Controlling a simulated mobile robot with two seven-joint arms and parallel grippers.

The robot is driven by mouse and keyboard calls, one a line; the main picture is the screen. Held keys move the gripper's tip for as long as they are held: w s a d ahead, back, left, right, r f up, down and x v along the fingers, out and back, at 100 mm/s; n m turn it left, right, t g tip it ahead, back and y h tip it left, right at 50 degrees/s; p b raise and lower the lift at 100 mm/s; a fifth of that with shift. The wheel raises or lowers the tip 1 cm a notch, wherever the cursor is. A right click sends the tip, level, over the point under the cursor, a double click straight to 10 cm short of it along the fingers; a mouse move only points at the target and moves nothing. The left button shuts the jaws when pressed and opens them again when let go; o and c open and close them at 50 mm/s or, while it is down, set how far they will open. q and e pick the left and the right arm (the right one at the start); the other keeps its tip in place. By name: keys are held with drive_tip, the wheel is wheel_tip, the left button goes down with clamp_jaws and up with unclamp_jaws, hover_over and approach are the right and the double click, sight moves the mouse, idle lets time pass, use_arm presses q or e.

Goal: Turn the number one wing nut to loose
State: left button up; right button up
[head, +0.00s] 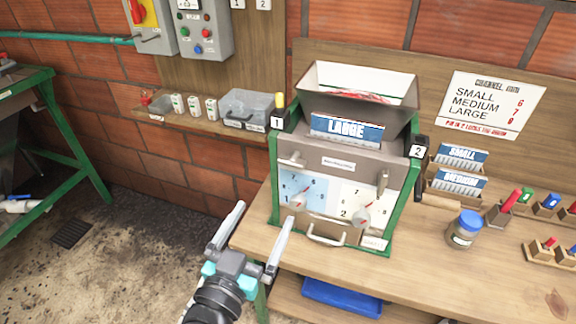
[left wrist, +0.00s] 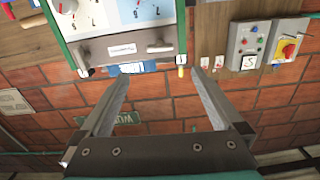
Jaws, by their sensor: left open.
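The machine (head: 338,172) stands on the wooden bench, with a "1" plate (head: 277,122) at its left and a "2" plate (head: 417,151) at its right. The silver wing nut on the number one side (head: 291,160) lies roughly horizontal; it also shows in the upside-down left wrist view (left wrist: 160,48). The wing nut on the number two side (head: 383,181) stands upright. My left gripper (head: 258,212) is open and empty, in front of and lower left of the machine, apart from both wing nuts. My right gripper is not in view.
Two dials with red-marked pointers (head: 297,200) (head: 363,213) and a bar handle (head: 326,238) stick out below the wing nuts. A jar (head: 465,229) and small block racks are at right. Open floor lies left of the bench.

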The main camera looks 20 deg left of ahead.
sight(290, 166)
use_arm(q)
drive_tip(key=w, duration=0.9)
drive_tip(key=w+p, duration=0.1)
drive_tip(key=w, duration=0.4)
drive_tip(key=shift+w+d, duration=0.15)
drive_tip(key=shift+d, duration=0.1)
drive_tip(key=shift+c, duration=0.4)
